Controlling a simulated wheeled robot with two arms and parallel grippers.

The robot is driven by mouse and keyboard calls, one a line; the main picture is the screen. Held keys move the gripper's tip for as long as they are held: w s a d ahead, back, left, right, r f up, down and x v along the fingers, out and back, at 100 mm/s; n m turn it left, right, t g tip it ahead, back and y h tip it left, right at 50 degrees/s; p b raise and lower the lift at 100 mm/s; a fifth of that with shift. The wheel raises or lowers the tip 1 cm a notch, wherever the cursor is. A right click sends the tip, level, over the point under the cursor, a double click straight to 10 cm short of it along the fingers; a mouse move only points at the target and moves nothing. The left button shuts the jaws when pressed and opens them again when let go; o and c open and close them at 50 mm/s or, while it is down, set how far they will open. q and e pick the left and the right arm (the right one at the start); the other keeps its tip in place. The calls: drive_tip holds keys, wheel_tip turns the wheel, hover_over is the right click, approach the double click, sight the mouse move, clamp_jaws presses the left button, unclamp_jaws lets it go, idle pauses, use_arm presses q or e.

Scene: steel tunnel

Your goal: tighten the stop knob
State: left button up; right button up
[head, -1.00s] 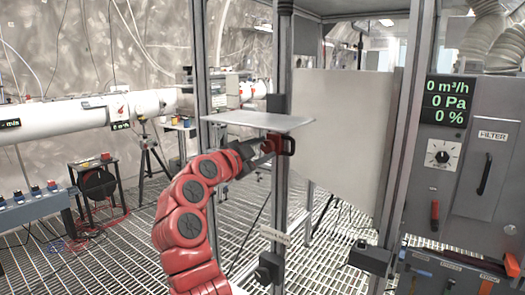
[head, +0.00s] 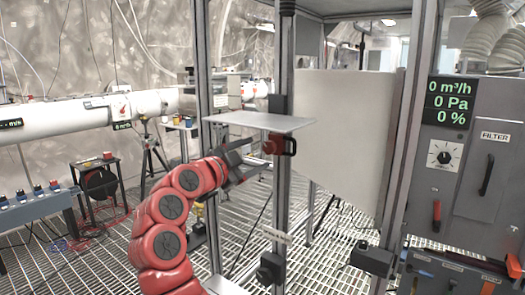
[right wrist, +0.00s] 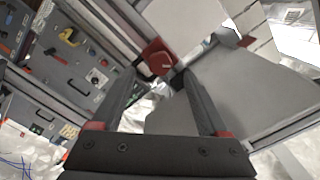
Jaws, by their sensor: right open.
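The stop knob (head: 272,146) is a small red knob on the upright post, just under the edge of a flat grey plate (head: 258,121). It also shows in the right wrist view (right wrist: 156,58), beyond my fingertips. My right gripper (head: 252,158) is open and empty, to the left of the knob and apart from it, with its fingers pointing towards it. In the right wrist view the two dark fingers (right wrist: 160,78) stand wide apart with the knob just past the gap. My left gripper is not in view.
A pale panel (head: 342,125) hangs right of the post. A lower black clamp (head: 270,268) sits on the same post. A grey filter cabinet (head: 465,180) stands at the right. A white duct (head: 60,112) runs along the left, above open grating floor.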

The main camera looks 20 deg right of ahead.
drive_tip(key=v, duration=1.2)
drive_tip(key=shift+s, duration=0.2)
drive_tip(key=shift+a, duration=0.1)
